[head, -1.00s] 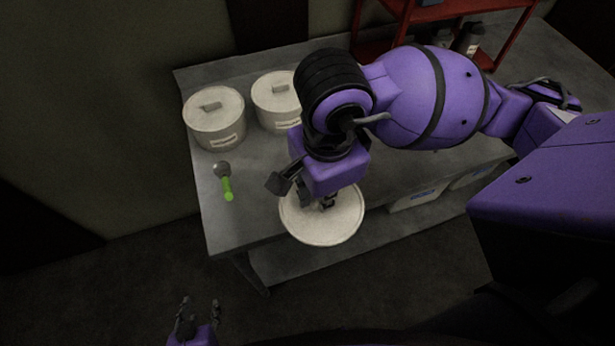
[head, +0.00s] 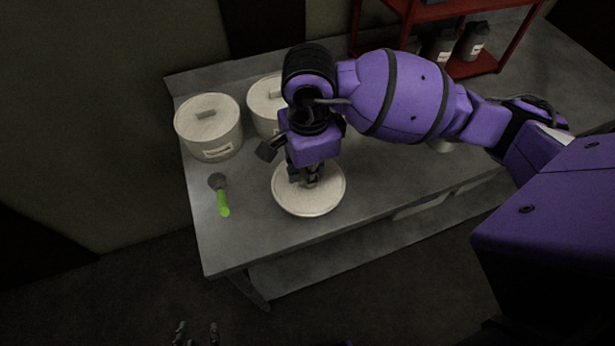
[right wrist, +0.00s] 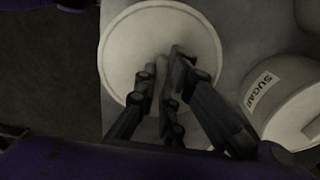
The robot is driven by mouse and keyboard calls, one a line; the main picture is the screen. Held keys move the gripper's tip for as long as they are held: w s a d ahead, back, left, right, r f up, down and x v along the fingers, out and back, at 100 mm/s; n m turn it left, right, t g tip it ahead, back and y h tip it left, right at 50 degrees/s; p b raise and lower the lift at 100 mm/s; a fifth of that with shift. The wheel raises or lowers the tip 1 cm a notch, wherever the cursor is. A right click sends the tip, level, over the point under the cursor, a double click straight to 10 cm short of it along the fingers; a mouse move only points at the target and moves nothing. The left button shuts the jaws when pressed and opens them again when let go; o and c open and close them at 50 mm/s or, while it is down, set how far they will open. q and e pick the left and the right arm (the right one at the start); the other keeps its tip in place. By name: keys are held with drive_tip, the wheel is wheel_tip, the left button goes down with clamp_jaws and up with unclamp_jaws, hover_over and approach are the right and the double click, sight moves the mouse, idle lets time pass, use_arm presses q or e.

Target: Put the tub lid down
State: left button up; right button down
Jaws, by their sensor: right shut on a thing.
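A round off-white tub lid (head: 322,201) is in the head view, over the front part of the grey table. My right gripper (head: 308,179) is above it, shut on its handle. The right wrist view shows the lid (right wrist: 125,55) and my right gripper's fingers (right wrist: 165,72) closed around the handle, which they mostly hide. I cannot tell whether the lid touches the table. My left gripper (head: 196,334) is at the bottom edge of the head view, with fingertips apart and empty, partly cut off.
A lidded white tub (head: 209,130) stands at the table's back left; another (head: 266,107) is partly behind my right arm. A tub labelled SUGAR (right wrist: 290,105) shows in the wrist view. A green-handled tool (head: 222,203) lies left on the table (head: 240,235). A red shelf (head: 480,66) holds dark containers.

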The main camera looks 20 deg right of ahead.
drive_tip(key=shift+w+f, duration=0.7)
drive_tip(key=shift+f, duration=0.25)
use_arm(q)
drive_tip(key=shift+s+d+f, duration=0.1)
drive_tip(key=shift+s+f, duration=0.2)
drive_tip(key=shift+s, duration=0.15)
use_arm(e)
drive_tip(key=shift+w+f, duration=0.15)
drive_tip(key=shift+f, duration=1.5)
drive_tip(key=shift+f, duration=0.1)
drive_tip(key=c, duration=2.3)
unclamp_jaws()
drive_tip(key=shift+f, duration=0.1)
drive_tip(key=o, duration=0.5)
drive_tip(key=shift+c, duration=0.2)
drive_tip(key=shift+r, duration=0.3)
use_arm(q)
drive_tip(key=shift+w+r, duration=0.15)
use_arm(e)
wheel_tip(320, 180, up, 12)
